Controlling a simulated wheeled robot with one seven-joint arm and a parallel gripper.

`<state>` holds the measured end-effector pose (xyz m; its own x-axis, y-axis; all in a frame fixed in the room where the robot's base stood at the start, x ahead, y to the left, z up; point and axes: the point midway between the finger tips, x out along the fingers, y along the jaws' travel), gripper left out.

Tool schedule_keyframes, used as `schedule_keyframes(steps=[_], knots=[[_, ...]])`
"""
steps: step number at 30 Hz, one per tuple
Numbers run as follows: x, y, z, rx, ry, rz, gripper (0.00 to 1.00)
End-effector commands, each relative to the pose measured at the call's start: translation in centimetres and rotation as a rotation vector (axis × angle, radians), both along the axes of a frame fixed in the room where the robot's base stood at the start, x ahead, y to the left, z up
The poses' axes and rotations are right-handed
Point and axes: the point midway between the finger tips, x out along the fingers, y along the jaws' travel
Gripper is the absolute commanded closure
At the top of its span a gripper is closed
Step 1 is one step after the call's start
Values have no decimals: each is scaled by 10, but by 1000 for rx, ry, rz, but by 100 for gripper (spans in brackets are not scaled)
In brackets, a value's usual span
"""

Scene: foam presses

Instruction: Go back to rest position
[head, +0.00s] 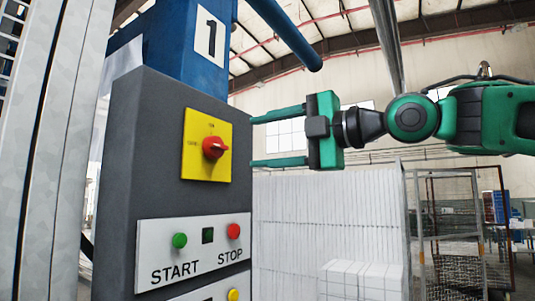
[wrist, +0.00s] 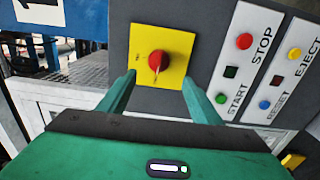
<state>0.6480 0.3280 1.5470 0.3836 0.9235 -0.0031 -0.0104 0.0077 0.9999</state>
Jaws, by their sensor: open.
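My gripper (head: 252,141) is green, with two long fingers spread apart and nothing between them. In the head view it points left towards the dark grey control box (head: 150,150), at the height of the red rotary switch (head: 215,148) on its yellow plate (head: 192,166). The fingertips show at the box's right edge; the exact gap cannot be told. In the wrist view my gripper (wrist: 160,84) has its fingers either side of the yellow plate (wrist: 174,82), with the red switch (wrist: 158,61) framed between them. Whether the fingers touch the box cannot be told.
Below the switch are the green START button (head: 180,241) and red STOP button (head: 234,231). A blue post (head: 180,45) marked 1 stands behind the box. White foam blocks (head: 330,215) stack at the right. A metal rack (head: 445,225) stands further right.

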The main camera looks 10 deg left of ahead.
Motion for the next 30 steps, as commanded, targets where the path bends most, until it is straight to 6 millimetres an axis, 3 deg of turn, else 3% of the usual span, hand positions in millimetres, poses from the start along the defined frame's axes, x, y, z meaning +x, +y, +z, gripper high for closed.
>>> schedule_keyframes(steps=[8,13,18,22,26,30], knots=[[3,-2,-2,-1,10,-8,41],[33,-31,-34,-9,146,-121,41],[79,-99,-103,3,423,-353,41],[100,-160,-160,39,640,-544,41],[105,-223,-218,95,851,-739,41],[94,-288,-281,178,1072,-951,41]])
